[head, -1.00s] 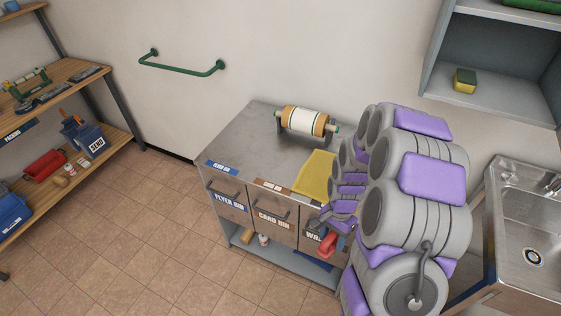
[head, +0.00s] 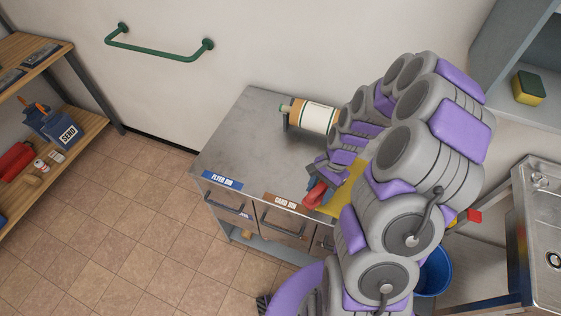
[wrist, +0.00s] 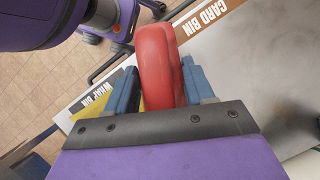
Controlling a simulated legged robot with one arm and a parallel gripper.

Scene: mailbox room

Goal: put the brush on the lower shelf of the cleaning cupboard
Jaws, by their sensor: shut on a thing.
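My gripper (head: 318,188) is over the front edge of the metal worktable, in front of the yellow sheet. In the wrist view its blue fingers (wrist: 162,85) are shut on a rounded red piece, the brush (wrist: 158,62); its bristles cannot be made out. The brush also shows as a red end in the head view (head: 314,196). The cleaning cupboard (head: 516,42) is a grey-blue open unit on the wall at the upper right, partly out of frame. A yellow and green sponge (head: 528,88) lies on its visible shelf.
The metal worktable (head: 245,135) carries a paper roll (head: 312,115) and a yellow sheet (head: 338,203). A sink (head: 545,220) and a blue bucket (head: 436,272) are at the right. A wooden shelf (head: 75,130) stands left. The tiled floor between is open.

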